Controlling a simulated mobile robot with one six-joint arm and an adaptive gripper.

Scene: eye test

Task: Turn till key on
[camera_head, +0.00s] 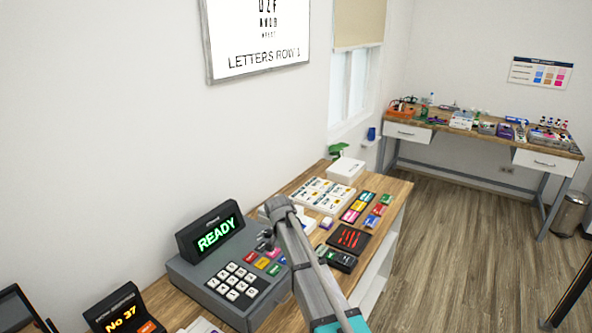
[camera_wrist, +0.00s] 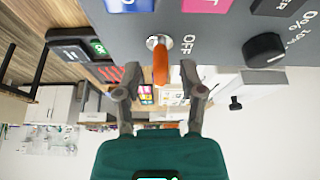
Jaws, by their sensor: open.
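The grey till (camera_head: 228,285) stands on the wooden counter, with a number pad, coloured keys and a raised screen (camera_head: 216,234) reading READY in green. In the wrist view the till's panel (camera_wrist: 215,45) fills the top. An orange-handled key (camera_wrist: 160,66) sits in a round metal lock, with the word OFF printed beside it. My gripper (camera_wrist: 160,78) is open, its two fingers apart on either side of the key handle, with visible gaps. Whether the fingers reach the handle's depth is unclear. In the head view my arm hides the key and part of the till.
A black knob (camera_wrist: 265,50) sticks out of the panel right of the key. A small display (camera_head: 125,312) reading No 37 stands left of the till. Leaflets (camera_head: 322,194), coloured boxes and a black tray (camera_head: 348,239) lie right. A second table (camera_head: 480,130) is far back.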

